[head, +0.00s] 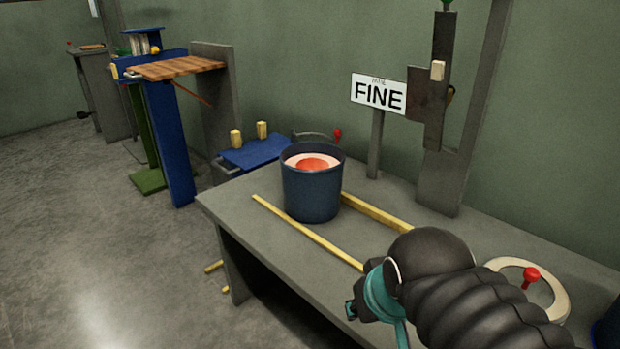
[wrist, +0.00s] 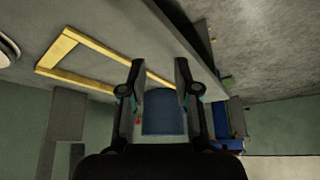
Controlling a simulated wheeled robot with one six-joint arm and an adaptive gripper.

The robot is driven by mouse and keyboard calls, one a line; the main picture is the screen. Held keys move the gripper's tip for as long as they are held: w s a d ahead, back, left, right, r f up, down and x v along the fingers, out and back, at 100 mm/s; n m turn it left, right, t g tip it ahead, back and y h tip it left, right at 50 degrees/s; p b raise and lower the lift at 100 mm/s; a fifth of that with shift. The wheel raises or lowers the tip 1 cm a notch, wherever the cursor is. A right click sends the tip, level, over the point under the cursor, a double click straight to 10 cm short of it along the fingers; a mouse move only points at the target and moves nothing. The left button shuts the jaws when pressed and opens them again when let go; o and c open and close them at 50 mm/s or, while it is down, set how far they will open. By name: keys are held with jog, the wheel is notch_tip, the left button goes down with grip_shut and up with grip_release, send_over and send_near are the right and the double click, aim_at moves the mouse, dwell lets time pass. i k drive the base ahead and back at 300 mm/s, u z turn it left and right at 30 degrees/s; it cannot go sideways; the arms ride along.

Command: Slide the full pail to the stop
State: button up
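The dark blue pail (head: 311,195) stands upright on the grey bench, near its far left end, between two yellow rails (head: 308,233). Pale pink contents with a red-orange middle show near its rim. In the wrist view the pail (wrist: 163,113) appears beyond and between my two fingers. A short yellow crosspiece (wrist: 56,50), apparently the stop, joins the rails at the end away from the pail; my arm hides it in the head view. My gripper (wrist: 158,80) is open and empty, apart from the pail. In the head view my gripper (head: 362,302) is near the bench's front edge.
A "FINE" sign (head: 379,95) and a tall grey post stand behind the rails. A pale ring with a red knob (head: 530,275) lies at right. A blue stand with a slatted wooden top (head: 176,68) is beyond the bench. The floor at left is open.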

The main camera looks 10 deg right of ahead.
aim_at(313, 172)
jog(key=k, duration=1)
jog(key=u, duration=2.1)
jog(key=i, duration=1.75)
jog(key=z, duration=3.9)
jog(key=i, duration=0.5)
jog(key=u, duration=0.1)
